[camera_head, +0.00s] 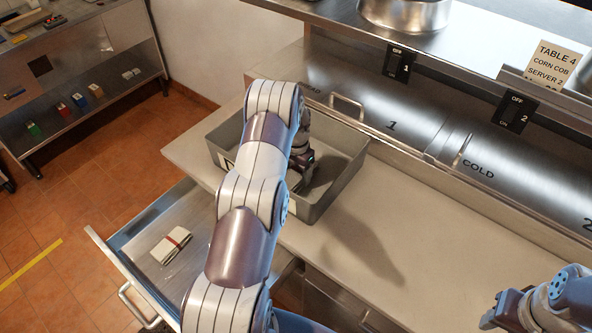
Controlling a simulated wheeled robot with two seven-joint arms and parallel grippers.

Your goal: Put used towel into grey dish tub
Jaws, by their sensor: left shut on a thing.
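The grey dish tub (345,178) stands on the counter. My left arm crosses in front of it and hides much of its left side and inside. My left gripper (303,163) is inside the tub's outline, low between its walls, and is shut on the used towel (293,179). Only a small pale part of the towel shows beside the arm. Whether it touches the tub floor I cannot tell. My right gripper (506,309) is at the bottom right over the counter, far from the tub; its jaws are too unclear to read.
An open drawer (200,216) below the counter holds a folded pale cloth with a red band (171,246). Steel lids marked 1 (385,105) and 2 stand behind the counter. The counter (400,235) right of the tub is clear. A steel shelf table (85,75) stands at the far left.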

